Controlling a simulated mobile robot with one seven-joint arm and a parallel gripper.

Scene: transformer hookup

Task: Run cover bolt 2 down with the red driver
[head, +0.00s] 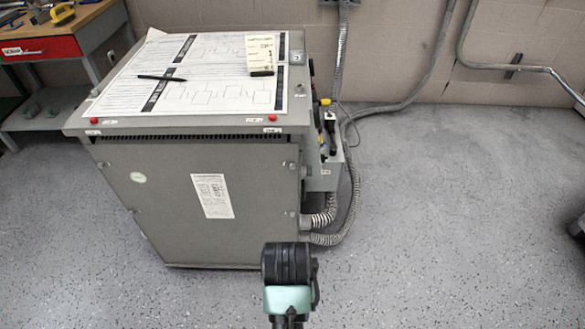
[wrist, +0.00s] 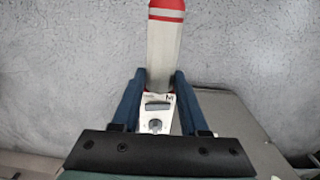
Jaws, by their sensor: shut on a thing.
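In the wrist view, my gripper (wrist: 158,88) is shut, with its two dark blue fingers on either side of the driver (wrist: 163,55). The driver has a pale body with red bands and a red end pointing away from me, and a small dial on the near part. The grey transformer cabinet (head: 150,200) stands in the head view. Two small red heads, left (head: 93,121) and right (head: 272,115), sit along its top front edge beside white labels too small to read. I cannot tell which is cover bolt 2.
Papers (head: 190,80), a black pen (head: 162,78) and a yellowish card (head: 260,52) lie on the cabinet top. Conduits (head: 348,200) run down its right side. A workbench (head: 75,45) stands at the back left.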

